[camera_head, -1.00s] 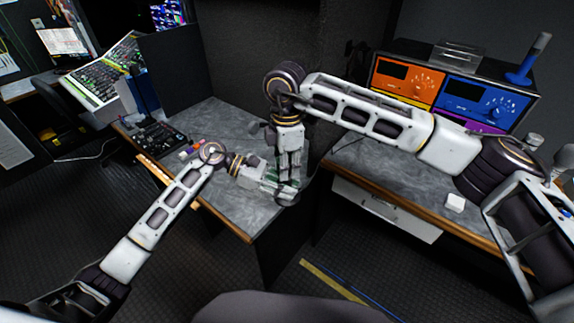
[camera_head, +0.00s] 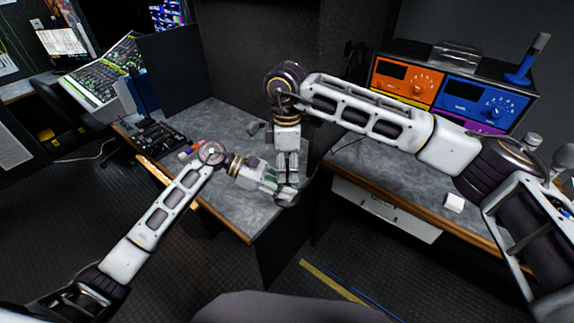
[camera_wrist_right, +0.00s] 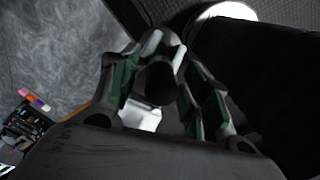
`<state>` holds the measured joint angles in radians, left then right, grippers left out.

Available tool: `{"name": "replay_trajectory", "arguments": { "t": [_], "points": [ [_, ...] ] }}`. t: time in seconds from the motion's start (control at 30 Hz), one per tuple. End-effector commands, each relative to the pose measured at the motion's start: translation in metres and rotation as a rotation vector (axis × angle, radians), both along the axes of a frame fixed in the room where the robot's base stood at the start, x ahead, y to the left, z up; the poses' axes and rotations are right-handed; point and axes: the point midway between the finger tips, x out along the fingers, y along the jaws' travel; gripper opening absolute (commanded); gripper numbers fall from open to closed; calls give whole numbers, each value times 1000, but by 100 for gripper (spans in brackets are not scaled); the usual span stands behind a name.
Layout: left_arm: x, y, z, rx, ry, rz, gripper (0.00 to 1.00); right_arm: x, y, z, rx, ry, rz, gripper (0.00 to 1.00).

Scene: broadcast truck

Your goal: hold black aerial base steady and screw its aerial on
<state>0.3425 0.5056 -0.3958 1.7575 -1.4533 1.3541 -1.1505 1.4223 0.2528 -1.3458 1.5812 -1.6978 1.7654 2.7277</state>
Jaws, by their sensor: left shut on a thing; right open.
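My left gripper (camera_head: 273,188) reaches in low from the left, near the right edge of the grey desk, and is shut on a small dark thing, which I take to be the black aerial base. The head view barely shows it, behind the fingers. My right gripper (camera_head: 287,182) points down from above, right at the left gripper's fingertips. In the right wrist view its green-padded fingers are open around a dark rounded thing (camera_wrist_right: 157,82). I cannot tell whether this is the base or the aerial, or whether the fingers touch it.
The grey desk (camera_head: 215,120) carries a black control panel (camera_head: 160,137) and small coloured blocks at its left. A dark gap separates the desks.

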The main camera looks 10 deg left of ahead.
Motion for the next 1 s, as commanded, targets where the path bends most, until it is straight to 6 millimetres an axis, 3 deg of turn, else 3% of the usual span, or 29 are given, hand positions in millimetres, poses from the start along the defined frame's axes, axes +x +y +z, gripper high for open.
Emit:
{"name": "replay_trajectory", "arguments": {
  "t": [0.53,1.0],
  "points": [
    [1,0,2,-2,-2,1,0,0,1,41,1,0,2,47],
    [1,0,1,-2,-2,1,0,0,1,46,0,-2,2,45]
  ]
}}
